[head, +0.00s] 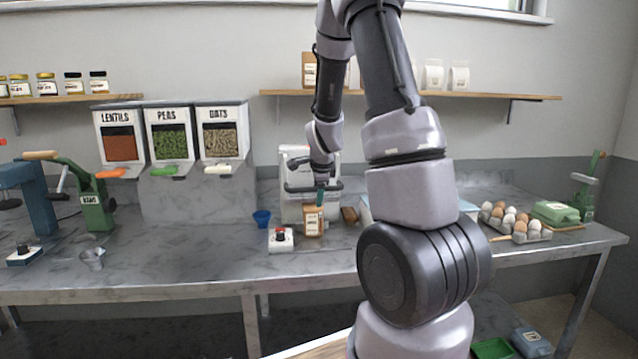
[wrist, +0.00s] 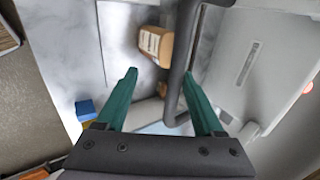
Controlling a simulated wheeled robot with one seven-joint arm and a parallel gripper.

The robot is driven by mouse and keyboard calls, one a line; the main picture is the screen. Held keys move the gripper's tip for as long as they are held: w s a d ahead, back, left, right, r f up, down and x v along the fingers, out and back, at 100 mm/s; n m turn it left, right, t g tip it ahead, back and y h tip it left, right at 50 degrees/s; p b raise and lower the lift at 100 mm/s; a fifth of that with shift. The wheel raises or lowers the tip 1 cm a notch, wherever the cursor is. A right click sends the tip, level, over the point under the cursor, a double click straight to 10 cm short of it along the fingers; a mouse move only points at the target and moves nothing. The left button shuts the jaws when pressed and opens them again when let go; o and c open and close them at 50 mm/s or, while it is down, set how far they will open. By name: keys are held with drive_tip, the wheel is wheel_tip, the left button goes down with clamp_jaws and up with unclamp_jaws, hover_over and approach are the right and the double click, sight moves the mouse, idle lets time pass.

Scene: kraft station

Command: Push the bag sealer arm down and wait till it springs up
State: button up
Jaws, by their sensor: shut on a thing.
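The bag sealer is a pale machine (head: 295,207) on the counter, with a dark bar-shaped arm (head: 298,188) across its front. In the wrist view the dark bar (wrist: 183,60) runs between my teal fingers, close to the right one. A brown bag with a pale label (head: 313,222) stands just below my gripper; the bag also shows in the wrist view (wrist: 156,46). The bag's top is partly hidden in the head view.
Grain dispensers (head: 172,133) are further left. Egg trays (head: 515,222) are at the right. The front counter left of centre is mostly clear.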

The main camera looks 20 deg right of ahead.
drive_tip(key=v, duration=0.9)
drive_tip(key=shift+s+r, duration=0.2)
drive_tip(key=shift+r, duration=0.15)
drive_tip(key=shift+a, duration=0.15)
idle(0.4)
drive_tip(key=s+a+r+n+y, duration=0.1)
drive_tip(key=s+a+r+n, duration=0.3)
drive_tip(key=s, duration=0.3)
drive_tip(key=s+a+r+n+y, duration=0.1)
drive_tip(key=s+a+r+n, duration=0.2)
drive_tip(key=s+r+n, duration=0.2)
drive_tip(key=s+a+r+n+y, duration=0.1)
drive_tip(key=s+a+r+n, duration=0.3)
drive_tip(key=s+n, duration=0.4)
drive_tip(key=s+r, duration=0.1)
drive_tip(key=s, duration=0.2)
drive_tip(key=shift+s+a+r+t+y, duration=0.25)
drive_tip(key=shift+a+r+t+y, duration=0.05)
drive_tip(key=shift+a+r+y, duration=0.1)
